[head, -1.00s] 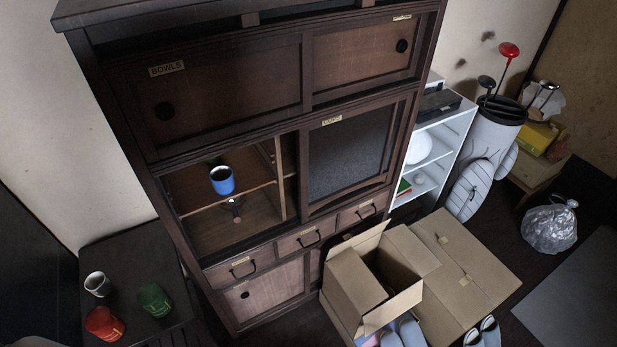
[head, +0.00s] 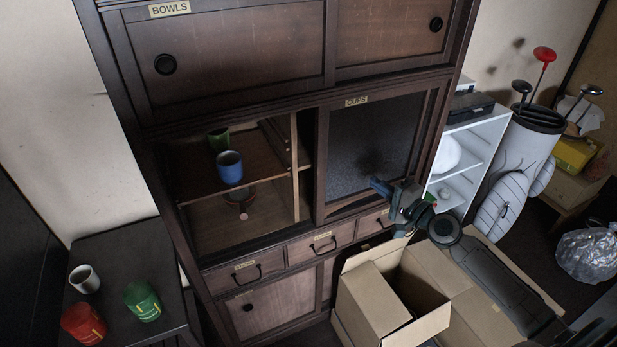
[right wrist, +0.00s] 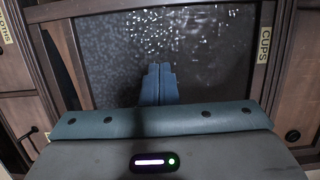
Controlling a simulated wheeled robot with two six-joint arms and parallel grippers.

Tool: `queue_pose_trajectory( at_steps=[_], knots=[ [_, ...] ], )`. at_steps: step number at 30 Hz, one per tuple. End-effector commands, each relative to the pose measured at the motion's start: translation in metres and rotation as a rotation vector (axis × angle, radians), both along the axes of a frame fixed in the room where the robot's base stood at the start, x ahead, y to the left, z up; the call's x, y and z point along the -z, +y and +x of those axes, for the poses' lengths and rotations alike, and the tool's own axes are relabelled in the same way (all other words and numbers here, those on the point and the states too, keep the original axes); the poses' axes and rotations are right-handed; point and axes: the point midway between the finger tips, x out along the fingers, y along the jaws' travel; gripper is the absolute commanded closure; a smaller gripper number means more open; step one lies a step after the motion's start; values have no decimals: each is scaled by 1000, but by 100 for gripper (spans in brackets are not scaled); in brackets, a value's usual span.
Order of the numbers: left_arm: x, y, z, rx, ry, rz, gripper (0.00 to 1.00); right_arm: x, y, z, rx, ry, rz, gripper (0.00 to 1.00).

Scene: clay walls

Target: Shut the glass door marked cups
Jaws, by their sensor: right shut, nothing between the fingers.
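The glass door marked CUPS (head: 374,150) is a dark speckled pane in a brown wooden frame. It stands at the right half of the cabinet's middle section, and the left half is an open compartment (head: 222,185). My right gripper (head: 378,186) is shut and empty, in front of the lower part of the pane. In the right wrist view the shut blue fingers (right wrist: 159,84) point at the glass (right wrist: 200,60), with the CUPS label (right wrist: 264,45) at right. I cannot tell whether they touch it. My left gripper is not in view.
A blue cup (head: 230,168) and a green cup (head: 218,139) stand on the open compartment's shelf. An open cardboard box (head: 390,300) sits below my right arm. White shelves (head: 465,155) stand at right. A dark side table (head: 120,262) holds several cups.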

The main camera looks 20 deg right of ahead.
Motion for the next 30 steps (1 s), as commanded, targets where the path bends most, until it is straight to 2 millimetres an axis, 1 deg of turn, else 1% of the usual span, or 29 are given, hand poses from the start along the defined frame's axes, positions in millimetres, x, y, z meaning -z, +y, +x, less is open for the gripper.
queue_pose_trajectory(
  at_steps=[5,8,13,19,20,21,24,27,30],
  knots=[
    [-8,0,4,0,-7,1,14,-6,4,12,-1,-4,10,100],
    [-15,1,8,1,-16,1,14,-7,10,25,-1,-3,12,100],
    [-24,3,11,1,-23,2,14,-7,20,57,0,-5,11,100],
    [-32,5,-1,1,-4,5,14,-6,33,95,-2,-2,9,100],
    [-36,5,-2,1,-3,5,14,-7,37,97,-3,-1,9,100],
    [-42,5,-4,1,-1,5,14,-7,45,94,-4,0,9,100],
    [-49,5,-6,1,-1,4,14,-6,58,92,-3,0,7,100],
    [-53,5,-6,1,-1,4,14,-4,67,91,-3,0,5,100],
    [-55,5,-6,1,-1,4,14,-3,71,91,-2,-1,4,100]
  ],
)
